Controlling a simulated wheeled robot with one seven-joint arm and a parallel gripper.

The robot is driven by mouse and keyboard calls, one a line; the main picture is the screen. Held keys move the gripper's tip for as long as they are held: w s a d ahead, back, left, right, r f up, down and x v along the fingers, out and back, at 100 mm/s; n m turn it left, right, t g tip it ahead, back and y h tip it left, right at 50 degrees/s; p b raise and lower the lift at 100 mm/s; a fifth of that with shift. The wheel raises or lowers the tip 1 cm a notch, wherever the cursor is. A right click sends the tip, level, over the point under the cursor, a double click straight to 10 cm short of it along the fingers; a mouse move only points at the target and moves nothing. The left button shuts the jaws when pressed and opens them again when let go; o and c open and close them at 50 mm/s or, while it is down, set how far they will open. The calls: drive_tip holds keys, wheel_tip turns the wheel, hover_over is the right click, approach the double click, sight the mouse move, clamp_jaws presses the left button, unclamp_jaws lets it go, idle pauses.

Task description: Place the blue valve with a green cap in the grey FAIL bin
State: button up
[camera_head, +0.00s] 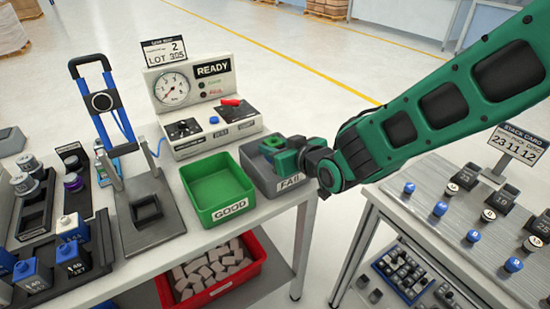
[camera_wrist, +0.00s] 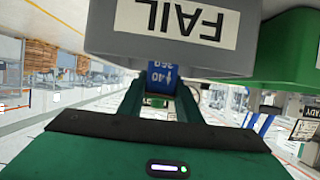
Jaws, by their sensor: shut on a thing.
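My gripper (camera_head: 273,147) is at the grey FAIL bin (camera_head: 251,172), over its opening in the head view. In the wrist view my gripper (camera_wrist: 161,88) is shut on a blue valve (camera_wrist: 161,77) with white markings reading "40". The wall of the FAIL bin (camera_wrist: 240,58) hides part of the valve and the fingertips there. The picture is upside down, with the FAIL label at the top. In the head view my gripper largely covers the valve.
The green GOOD bin (camera_head: 196,172) stands left of the FAIL bin and looks empty. A READY gauge panel (camera_head: 190,95) stands behind. Several other valves (camera_head: 72,228) sit in holders at the left. A red crate (camera_head: 262,262) is below. A second table (camera_head: 400,215) stands at the right.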

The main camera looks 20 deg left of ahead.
drive_tip(key=shift+f, duration=2)
drive_tip(key=o, duration=1.1)
